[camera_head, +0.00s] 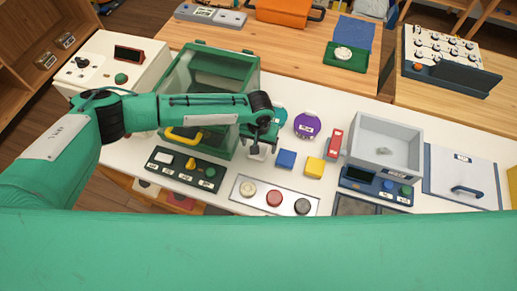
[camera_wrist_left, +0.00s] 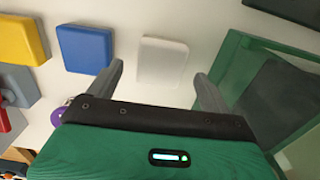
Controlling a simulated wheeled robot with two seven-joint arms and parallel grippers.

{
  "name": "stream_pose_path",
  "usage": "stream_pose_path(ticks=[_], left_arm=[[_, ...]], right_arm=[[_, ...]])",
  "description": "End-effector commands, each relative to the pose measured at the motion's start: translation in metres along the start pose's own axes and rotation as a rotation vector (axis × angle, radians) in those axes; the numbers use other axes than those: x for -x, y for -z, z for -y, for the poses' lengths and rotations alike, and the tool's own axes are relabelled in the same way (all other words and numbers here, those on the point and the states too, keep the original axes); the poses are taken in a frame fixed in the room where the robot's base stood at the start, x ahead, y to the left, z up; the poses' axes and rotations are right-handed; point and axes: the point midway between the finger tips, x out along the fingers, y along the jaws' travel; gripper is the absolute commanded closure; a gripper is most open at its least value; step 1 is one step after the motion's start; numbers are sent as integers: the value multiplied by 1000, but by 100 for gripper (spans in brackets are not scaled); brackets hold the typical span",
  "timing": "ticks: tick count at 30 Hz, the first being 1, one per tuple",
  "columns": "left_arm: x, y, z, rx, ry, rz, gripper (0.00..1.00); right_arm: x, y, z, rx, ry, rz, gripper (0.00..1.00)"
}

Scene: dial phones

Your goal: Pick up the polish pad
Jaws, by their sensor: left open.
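Three square pads lie in a row on the white table: a white pad (camera_head: 256,153), a blue pad (camera_head: 286,159) and a yellow pad (camera_head: 315,167). No label on them is readable, so I cannot tell by name which is the polish pad. My left gripper (camera_head: 260,142) is open and empty above the white pad and partly hides it in the head view. In the left wrist view the white pad (camera_wrist_left: 163,60) lies between the open fingertips (camera_wrist_left: 158,70). The blue pad (camera_wrist_left: 84,49) and yellow pad (camera_wrist_left: 22,41) lie to the left there. My right gripper is not in view.
A green-framed clear box (camera_head: 247,72) stands close beside the gripper. A dark panel (camera_head: 187,169) and a button strip (camera_head: 274,197) lie in front. A purple round object (camera_head: 307,125), a red block (camera_head: 335,142) and a grey bin (camera_head: 385,137) stand to the right.

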Motion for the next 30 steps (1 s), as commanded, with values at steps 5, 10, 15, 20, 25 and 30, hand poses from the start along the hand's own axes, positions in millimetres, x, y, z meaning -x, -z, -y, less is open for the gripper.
stream_pose_path(ticks=[5, 10, 15, 20, 25, 30], left_arm=[[-23, -1, 1, -1, 1, 1, 18], [-35, -1, 1, 0, 1, 0, 18], [-36, -1, 1, 0, 1, 0, 18], [-36, -1, 1, 0, 0, 0, 42], [-36, 0, 1, 0, 0, 0, 67], [-35, 0, 1, 0, 0, 0, 67]], right_arm=[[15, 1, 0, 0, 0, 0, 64], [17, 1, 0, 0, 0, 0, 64], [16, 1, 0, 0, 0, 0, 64], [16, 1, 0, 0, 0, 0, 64], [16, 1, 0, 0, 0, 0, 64], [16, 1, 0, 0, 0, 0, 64]])
